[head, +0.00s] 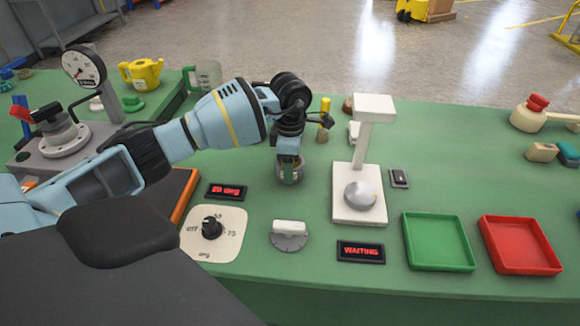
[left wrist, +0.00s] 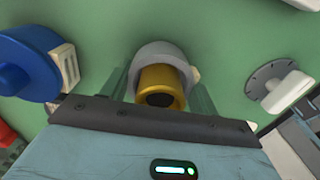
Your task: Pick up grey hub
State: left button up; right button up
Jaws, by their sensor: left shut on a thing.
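The grey hub (head: 290,175) is on the green bench, below my left gripper (head: 289,162), which points down over it. In the left wrist view the hub (left wrist: 160,52) is a grey rounded ring with a gold, dark-holed cylinder (left wrist: 161,84) in its middle. The gripper's two fingers lie on either side of it, shut on it. Whether the hub touches the bench or is slightly lifted I cannot tell. My right gripper is not in view.
A white stand (head: 363,150) with a silver dome (head: 360,195) stands right of the hub. A knob plate (head: 235,240) and a grey dial (head: 289,242) are in front. A green tray (head: 438,242) and a red tray (head: 520,246) are empty at right.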

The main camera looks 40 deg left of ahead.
pick_arm(q)
jog(key=shift+r, duration=0.15)
notch_tip(320, 180, up, 10)
jog(key=shift+f, duration=0.1)
dwell(0.3)
